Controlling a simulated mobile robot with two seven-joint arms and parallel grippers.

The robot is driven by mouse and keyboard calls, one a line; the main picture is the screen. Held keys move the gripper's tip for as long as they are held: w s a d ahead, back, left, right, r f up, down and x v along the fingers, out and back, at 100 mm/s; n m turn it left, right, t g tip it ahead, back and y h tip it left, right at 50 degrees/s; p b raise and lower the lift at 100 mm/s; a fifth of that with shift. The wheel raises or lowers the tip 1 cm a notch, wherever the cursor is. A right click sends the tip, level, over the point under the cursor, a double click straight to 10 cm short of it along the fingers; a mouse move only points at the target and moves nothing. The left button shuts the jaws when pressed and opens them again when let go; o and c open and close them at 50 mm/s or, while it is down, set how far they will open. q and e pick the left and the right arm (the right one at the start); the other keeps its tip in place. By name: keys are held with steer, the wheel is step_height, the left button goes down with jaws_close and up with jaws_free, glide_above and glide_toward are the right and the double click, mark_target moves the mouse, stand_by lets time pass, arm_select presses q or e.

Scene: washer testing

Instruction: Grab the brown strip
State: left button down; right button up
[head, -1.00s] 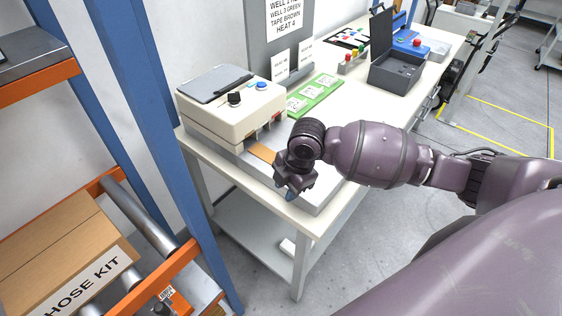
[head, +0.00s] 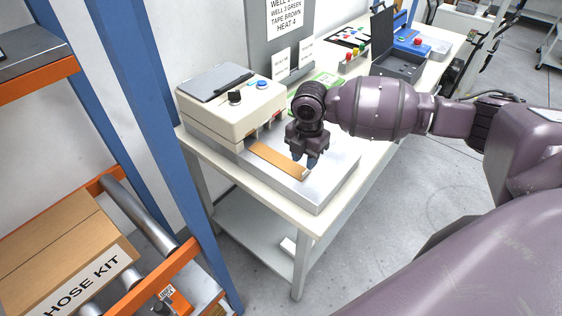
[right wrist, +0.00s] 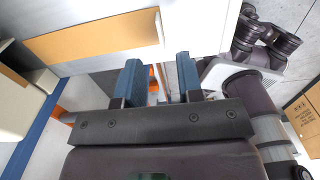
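The brown strip (head: 274,158) lies flat on the grey metal base (head: 318,192) of the cream machine (head: 232,103), running from under the machine's front toward the near right. Its near end meets a small pale upright piece (head: 306,175). My right gripper (head: 311,163) points down just beside and above that near end, apart from the strip as far as I can tell. In the right wrist view the strip (right wrist: 95,38) lies ahead and left of the two blue fingertips (right wrist: 160,78), which are apart with nothing held between them. My left gripper is not seen in the head view.
A green card (head: 325,80) lies behind my right wrist, and a dark grey open case (head: 398,62) stands farther back on the white table. Blue posts (head: 165,110) and an orange-framed rack with a cardboard box (head: 55,250) stand at left. The metal base's near right part is bare.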

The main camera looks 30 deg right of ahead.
mark_target(303, 179)
steer(key=shift+s+a+f, duration=0.15)
steer(key=shift+f, duration=1.2)
steer(key=shift+s+a+f, duration=0.1)
steer(key=shift+f, duration=1.2)
steer(key=shift+r, duration=0.1)
steer(key=shift+c, duration=0.3)
jaws_close()
